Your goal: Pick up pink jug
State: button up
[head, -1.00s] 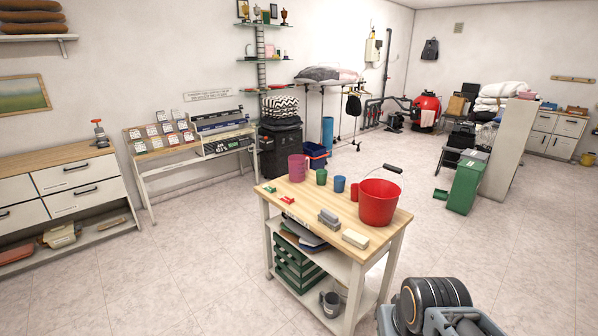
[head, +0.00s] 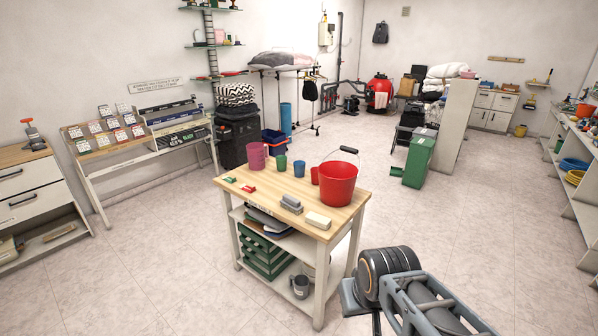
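The pink jug (head: 257,156) stands upright at the back left of the wooden-topped cart (head: 262,191). A green cup (head: 281,163) and a blue cup (head: 299,168) stand to its right. A red bucket (head: 339,184) with a raised black handle stands farther right, with a red cup (head: 315,175) at its left side. My arm shows at the bottom right of the head view, in front of the cart and apart from it. My gripper's fingers do not show.
Grey and cream blocks (head: 318,220) and small red and green items lie on the cart's front half. Green crates (head: 264,257) and a grey mug (head: 300,286) sit on its lower shelves. A green bin (head: 419,157) stands behind right. Open floor surrounds the cart.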

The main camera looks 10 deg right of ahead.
aim_at(257, 153)
jog(key=u, duration=0.15)
jog(key=i, duration=0.25)
jog(key=u, duration=0.9)
jog(key=i, duration=1.9)
jog(key=u, duration=0.5)
jog(key=i, duration=2.05)
jog(key=z, duration=1.2)
jog(key=i, duration=1.25)
jog(key=z, duration=1)
jog(key=i, duration=0.25)
jog(key=z, duration=0.25)
